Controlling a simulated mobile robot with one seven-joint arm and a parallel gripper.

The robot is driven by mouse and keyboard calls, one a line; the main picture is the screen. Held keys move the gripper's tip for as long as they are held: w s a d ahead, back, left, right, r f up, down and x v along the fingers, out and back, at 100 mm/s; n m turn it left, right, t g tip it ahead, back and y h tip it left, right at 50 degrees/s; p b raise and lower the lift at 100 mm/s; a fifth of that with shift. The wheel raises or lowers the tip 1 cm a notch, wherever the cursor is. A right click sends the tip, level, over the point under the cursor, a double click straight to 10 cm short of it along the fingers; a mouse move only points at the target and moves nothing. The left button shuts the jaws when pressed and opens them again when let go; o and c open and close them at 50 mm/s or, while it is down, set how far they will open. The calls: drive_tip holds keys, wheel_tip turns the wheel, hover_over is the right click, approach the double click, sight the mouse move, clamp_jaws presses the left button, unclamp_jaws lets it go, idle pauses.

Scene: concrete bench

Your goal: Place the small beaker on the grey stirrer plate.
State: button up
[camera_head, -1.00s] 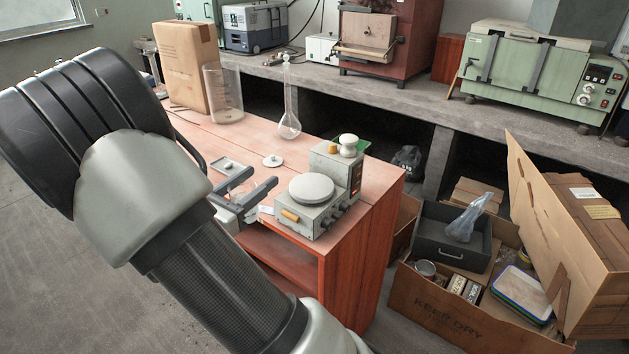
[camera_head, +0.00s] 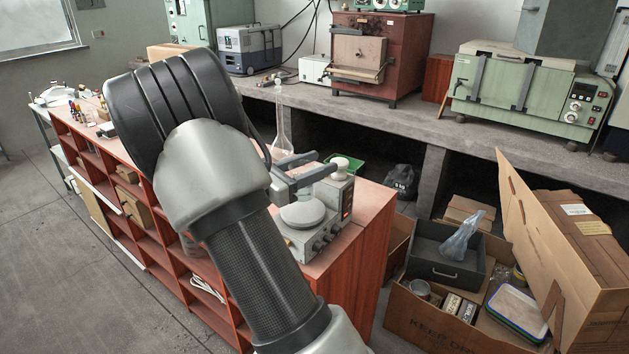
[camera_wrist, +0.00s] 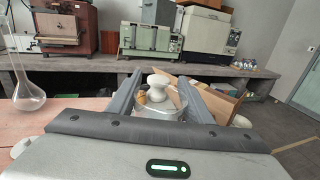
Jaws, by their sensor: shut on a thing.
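The grey stirrer (camera_head: 318,240) stands near the right end of the red-brown bench, with a round pale plate (camera_head: 303,213) on top. My gripper (camera_head: 306,172) is above and slightly behind this plate in the head view. In the wrist view my gripper (camera_wrist: 160,100) has its two fingers around a clear glass thing, the small beaker (camera_wrist: 158,112), and is shut on it. The gap between beaker and plate cannot be judged.
A white knob (camera_head: 343,163) rises at the stirrer's back, close to the fingers; it shows beyond them in the wrist view (camera_wrist: 159,80). A long-necked flask (camera_head: 282,135) stands behind my gripper. An open cardboard box (camera_head: 440,318) stands on the floor at right.

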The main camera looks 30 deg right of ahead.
drive_tip(key=shift+f, duration=1.65)
drive_tip(key=shift+f+b, duration=0.15)
drive_tip(key=shift+b, duration=0.15)
drive_tip(key=o, duration=1.1)
drive_tip(key=shift+o, duration=0.2)
drive_tip(key=shift+a+r, duration=0.2)
drive_tip(key=a, duration=1.1)
drive_tip(key=shift+s+a+p, duration=0.35)
drive_tip(key=shift+s+p, duration=0.1)
